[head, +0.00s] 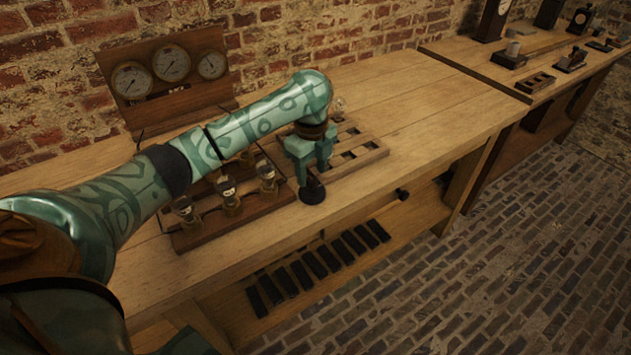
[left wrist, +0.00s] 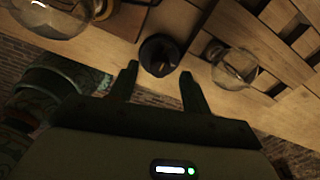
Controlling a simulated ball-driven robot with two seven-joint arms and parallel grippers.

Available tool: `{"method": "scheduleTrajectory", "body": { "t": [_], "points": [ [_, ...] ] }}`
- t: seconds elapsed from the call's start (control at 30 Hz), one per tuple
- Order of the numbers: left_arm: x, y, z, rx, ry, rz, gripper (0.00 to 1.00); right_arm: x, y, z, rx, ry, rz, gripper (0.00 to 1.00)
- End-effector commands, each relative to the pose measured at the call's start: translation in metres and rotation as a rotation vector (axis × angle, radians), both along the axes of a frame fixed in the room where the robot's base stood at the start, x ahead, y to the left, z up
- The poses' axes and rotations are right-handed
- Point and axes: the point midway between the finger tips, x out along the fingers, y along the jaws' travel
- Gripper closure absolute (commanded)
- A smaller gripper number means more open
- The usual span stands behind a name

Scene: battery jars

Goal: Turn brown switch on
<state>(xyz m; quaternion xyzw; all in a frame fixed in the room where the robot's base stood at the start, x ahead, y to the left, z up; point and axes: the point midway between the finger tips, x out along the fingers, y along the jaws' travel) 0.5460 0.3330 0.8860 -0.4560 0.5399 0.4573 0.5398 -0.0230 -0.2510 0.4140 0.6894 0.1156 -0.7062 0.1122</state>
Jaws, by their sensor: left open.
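A small round dark switch (head: 312,192) sits on the wooden bench near its front edge. In the left wrist view the switch (left wrist: 159,54) shows a dark round base with a brownish lever on top; I cannot tell which way the lever is set. My left gripper (head: 311,172) is above and just behind the switch in the head view, pointing down. In the left wrist view the two fingers of my left gripper (left wrist: 158,72) are apart, with the switch showing between and beyond their tips. Nothing is held. My right gripper is not in view.
Left of the switch is a wooden rack (head: 204,238) with several glass jars. Behind it is a slotted wooden tray (head: 372,152); a glass bulb (left wrist: 235,68) shows close right of the gripper. A gauge panel (head: 140,109) stands at the back.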

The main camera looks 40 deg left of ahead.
Motion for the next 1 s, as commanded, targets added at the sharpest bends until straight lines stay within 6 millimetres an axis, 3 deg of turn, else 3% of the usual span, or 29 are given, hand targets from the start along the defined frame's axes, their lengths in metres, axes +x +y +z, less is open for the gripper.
{"method": "scheduleTrajectory", "body": {
  "t": [0.03,0.13,0.47,0.6,0.63,1.0],
  "points": [
    [0.0002,-0.0003,-0.0107,-0.002,0.002,0.000,0.52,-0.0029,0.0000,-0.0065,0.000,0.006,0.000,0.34],
    [0.0002,-0.0004,-0.0162,-0.002,0.000,0.000,0.52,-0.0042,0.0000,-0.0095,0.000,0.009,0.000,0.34],
    [0.0001,-0.0004,-0.0164,-0.001,-0.002,-0.001,0.52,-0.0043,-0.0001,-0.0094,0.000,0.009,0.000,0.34],
    [0.0001,-0.0004,-0.0165,-0.001,-0.002,0.000,0.91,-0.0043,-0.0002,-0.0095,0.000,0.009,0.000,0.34],
    [0.0001,-0.0003,-0.0165,-0.001,-0.002,0.000,0.97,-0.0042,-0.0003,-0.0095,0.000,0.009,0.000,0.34],
    [-0.0001,-0.0005,-0.0140,0.001,-0.002,-0.042,0.97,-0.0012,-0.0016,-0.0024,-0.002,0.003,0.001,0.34]
  ]
}}
